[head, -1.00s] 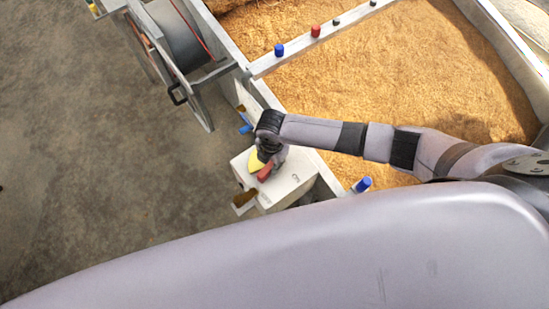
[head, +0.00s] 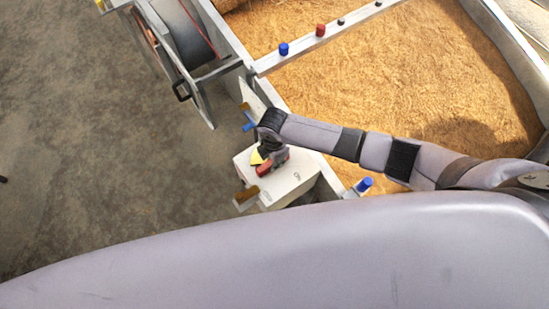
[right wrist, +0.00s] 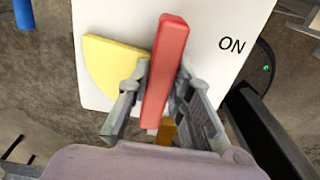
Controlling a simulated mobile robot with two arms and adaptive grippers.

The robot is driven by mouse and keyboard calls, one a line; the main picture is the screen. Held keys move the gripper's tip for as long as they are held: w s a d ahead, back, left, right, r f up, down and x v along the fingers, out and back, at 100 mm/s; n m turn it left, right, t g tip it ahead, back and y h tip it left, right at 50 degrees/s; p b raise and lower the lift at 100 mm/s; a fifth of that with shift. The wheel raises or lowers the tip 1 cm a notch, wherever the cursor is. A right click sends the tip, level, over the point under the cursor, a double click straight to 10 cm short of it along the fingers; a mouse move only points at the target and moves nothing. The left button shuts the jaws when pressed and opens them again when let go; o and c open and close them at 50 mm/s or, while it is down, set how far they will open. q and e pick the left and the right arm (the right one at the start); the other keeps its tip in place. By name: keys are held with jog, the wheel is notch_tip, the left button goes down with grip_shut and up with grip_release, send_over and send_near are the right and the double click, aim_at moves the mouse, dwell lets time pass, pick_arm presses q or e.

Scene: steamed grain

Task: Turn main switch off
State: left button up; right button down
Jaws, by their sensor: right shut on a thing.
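The main switch is a white box (head: 283,186) at the edge of the grain bin in the head view. Its red handle (head: 264,169) sits on top, beside a yellow sector plate (head: 256,157). My right gripper (head: 269,158) is at the handle. In the right wrist view, the red handle (right wrist: 165,75) stands between the fingers of my right gripper (right wrist: 160,85), which is shut on it. The yellow sector (right wrist: 112,65) is left of the handle, and the printed "ON" (right wrist: 232,45) is right of it. My left gripper is not in view.
Golden grain (head: 400,80) fills the bin right of the switch. A beam (head: 305,46) with blue and red knobs crosses the bin. A reel (head: 172,38) stands at upper left. Bare concrete floor (head: 90,150) is left of the switch box.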

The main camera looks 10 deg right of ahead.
jog(key=c, duration=1.4)
grip_release()
jog(key=shift+c, duration=0.2)
jog(key=shift+r, duration=0.1)
notch_tip(320, 180, up, 12)
